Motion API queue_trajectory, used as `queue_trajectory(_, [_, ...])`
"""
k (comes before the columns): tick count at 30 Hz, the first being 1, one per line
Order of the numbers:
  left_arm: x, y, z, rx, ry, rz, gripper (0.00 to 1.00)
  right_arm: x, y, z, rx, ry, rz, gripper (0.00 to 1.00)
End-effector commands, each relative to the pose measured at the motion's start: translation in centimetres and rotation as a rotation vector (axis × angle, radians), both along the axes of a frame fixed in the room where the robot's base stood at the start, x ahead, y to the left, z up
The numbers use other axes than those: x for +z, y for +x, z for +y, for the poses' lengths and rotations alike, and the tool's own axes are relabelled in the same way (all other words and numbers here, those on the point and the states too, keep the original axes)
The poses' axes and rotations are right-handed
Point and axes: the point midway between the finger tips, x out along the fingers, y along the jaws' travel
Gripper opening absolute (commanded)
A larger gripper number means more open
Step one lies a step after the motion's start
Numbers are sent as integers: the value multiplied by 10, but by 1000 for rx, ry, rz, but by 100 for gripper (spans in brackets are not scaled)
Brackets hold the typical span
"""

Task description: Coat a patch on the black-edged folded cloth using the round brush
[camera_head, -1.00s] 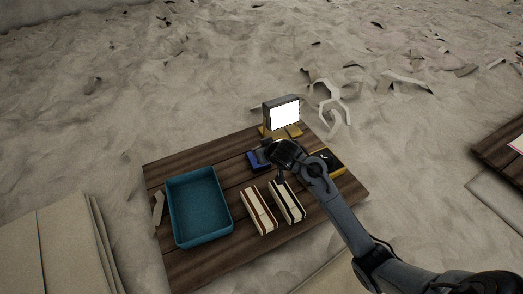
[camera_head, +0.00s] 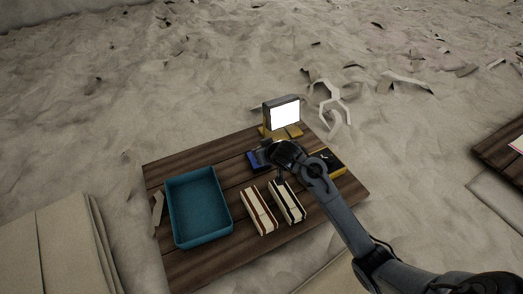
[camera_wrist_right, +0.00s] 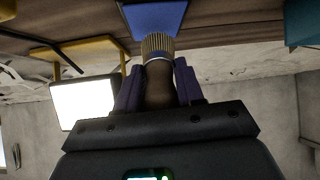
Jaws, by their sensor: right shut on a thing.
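The black-edged folded cloth (camera_head: 287,202) lies on the wooden table, right of a folded cloth with red-brown edges (camera_head: 259,210). My right gripper (camera_head: 281,171) is above the table, just behind the black-edged cloth in the head view. In the right wrist view the gripper (camera_wrist_right: 158,84) is shut on the round brush (camera_wrist_right: 158,47), with its pale bristles pointing away from the palm. Beyond the bristle tips is a blue object (camera_wrist_right: 157,16); whether they touch it I cannot tell. The blue object also shows beside the gripper in the head view (camera_head: 258,160). My left gripper is not in view.
A teal tray (camera_head: 197,171) stands at the table's left. A lit panel on a yellow stand (camera_head: 284,114) stands at the back edge. A black and yellow item (camera_head: 330,161) lies right of my gripper. Bare wooden tabletop (camera_head: 205,262) shows at the front.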

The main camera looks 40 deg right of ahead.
Motion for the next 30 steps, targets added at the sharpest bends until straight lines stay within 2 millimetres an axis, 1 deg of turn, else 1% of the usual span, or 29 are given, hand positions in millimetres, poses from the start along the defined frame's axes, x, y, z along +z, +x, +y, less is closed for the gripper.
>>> queue_trajectory(30, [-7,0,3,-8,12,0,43,-12,0,0,0,0,0,7])
